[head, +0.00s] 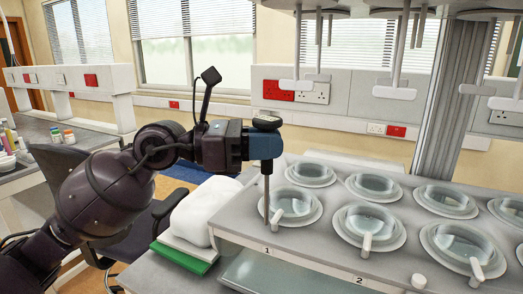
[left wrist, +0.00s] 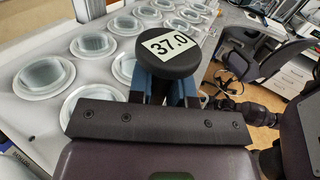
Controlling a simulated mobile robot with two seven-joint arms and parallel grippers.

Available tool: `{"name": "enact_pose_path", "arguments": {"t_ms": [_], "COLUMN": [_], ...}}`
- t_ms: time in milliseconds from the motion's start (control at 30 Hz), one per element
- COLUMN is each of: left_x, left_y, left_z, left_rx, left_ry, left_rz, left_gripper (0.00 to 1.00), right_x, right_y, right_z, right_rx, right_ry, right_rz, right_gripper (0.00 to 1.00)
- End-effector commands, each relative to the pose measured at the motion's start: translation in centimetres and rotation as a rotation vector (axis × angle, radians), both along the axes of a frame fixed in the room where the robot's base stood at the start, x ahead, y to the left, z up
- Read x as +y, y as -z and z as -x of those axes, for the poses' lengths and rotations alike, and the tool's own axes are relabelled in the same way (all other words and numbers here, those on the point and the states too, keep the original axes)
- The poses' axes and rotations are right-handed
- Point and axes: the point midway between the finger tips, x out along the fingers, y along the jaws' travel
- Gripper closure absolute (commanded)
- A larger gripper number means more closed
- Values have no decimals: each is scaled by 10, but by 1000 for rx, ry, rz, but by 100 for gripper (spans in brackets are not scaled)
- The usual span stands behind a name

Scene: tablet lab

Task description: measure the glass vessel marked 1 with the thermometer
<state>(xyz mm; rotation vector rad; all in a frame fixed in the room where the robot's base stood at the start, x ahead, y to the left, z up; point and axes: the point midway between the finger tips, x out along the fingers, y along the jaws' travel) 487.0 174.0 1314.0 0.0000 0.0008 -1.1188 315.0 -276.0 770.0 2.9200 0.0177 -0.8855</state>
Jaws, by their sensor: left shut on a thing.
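My left gripper (head: 262,142) is shut on the thermometer (head: 267,185), which has a round black head and a thin probe pointing down. In the left wrist view the thermometer head (left wrist: 168,52) reads 37.0 between the fingers of the left gripper (left wrist: 170,92). The glass vessel marked 1 (head: 295,204) sits in a white ring at the near left of the bench, behind the label 1. The probe hangs upright in front of the left edge of its ring; I cannot tell whether the tip touches anything. My right gripper is not in view.
More vessels stand close by, including the one marked 2 (head: 362,221). Stirrer rods with white paddles (head: 394,93) hang above the bench (head: 330,255). A white rounded object (head: 205,210) and a green book (head: 185,257) lie left of it. A chair (head: 75,172) stands further left.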

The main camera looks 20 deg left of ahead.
Motion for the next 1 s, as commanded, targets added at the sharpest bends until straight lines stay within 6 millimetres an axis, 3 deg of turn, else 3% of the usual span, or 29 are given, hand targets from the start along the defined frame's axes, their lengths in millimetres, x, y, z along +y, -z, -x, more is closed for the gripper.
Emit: {"name": "enact_pose_path", "arguments": {"t_ms": [1000], "left_x": [-3], "left_y": [5], "left_z": [-83], "left_rx": [1], "left_ry": [0], "left_rz": [2], "left_gripper": [100], "right_x": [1], "right_y": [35], "right_z": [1], "right_rx": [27], "right_ry": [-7], "right_rz": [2], "right_gripper": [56]}}
